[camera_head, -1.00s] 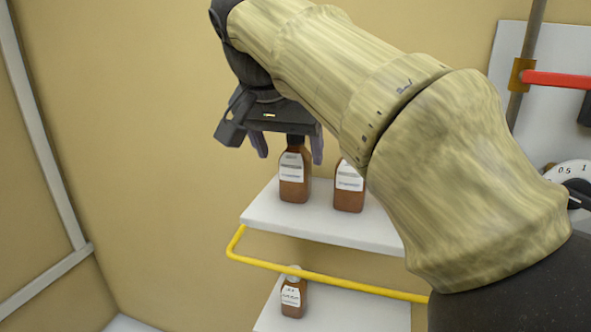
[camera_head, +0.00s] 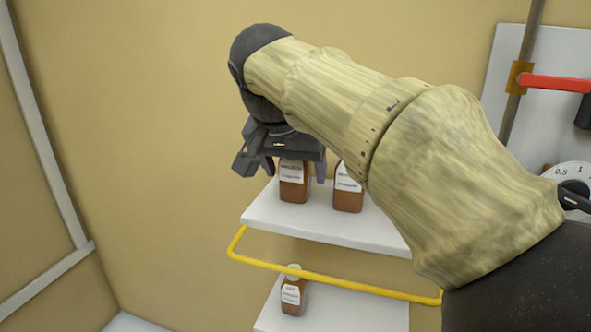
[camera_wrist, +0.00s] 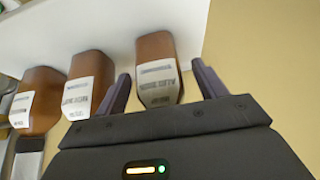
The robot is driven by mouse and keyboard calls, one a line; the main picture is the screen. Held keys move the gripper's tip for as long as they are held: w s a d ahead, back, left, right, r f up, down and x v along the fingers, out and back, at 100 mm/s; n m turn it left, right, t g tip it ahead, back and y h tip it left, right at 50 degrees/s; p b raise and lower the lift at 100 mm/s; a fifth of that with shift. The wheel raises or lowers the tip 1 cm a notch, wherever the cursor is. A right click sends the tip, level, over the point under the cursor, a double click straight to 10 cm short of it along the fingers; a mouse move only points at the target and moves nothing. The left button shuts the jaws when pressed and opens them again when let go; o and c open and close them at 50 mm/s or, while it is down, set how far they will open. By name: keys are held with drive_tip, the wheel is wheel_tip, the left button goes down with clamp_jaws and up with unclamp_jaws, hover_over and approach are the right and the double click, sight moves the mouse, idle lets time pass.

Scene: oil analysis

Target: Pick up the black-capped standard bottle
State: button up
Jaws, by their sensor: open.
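A brown bottle with a white label (camera_head: 294,183) stands upright at the left of the upper shelf; its cap is hidden behind my gripper. My gripper (camera_head: 281,171) is open and low over this bottle, with its fingers reaching down on either side of the bottle's top. In the wrist view the bottle (camera_wrist: 157,66) shows between the two fingers of my gripper (camera_wrist: 160,88), with a visible gap on the right side. A second brown bottle (camera_head: 348,192) stands to the right, its top hidden by my arm. No black cap is visible now.
The white upper shelf (camera_head: 262,212) has a yellow rail (camera_head: 330,279) below its front. A light-capped brown bottle (camera_head: 292,296) stands on the lower shelf. In the wrist view, more bottles stand left, the nearest (camera_wrist: 90,82) close to a finger. A red-handled fixture (camera_head: 552,82) is at right.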

drive_tip(key=shift+c, duration=0.2)
drive_tip(key=c, duration=1.1)
drive_tip(key=shift+r, duration=0.1)
drive_tip(key=shift+w+r, duration=0.1)
drive_tip(key=shift+r, duration=0.7)
wheel_tip(320, 180, up, 8)
drive_tip(key=shift+r, duration=0.1)
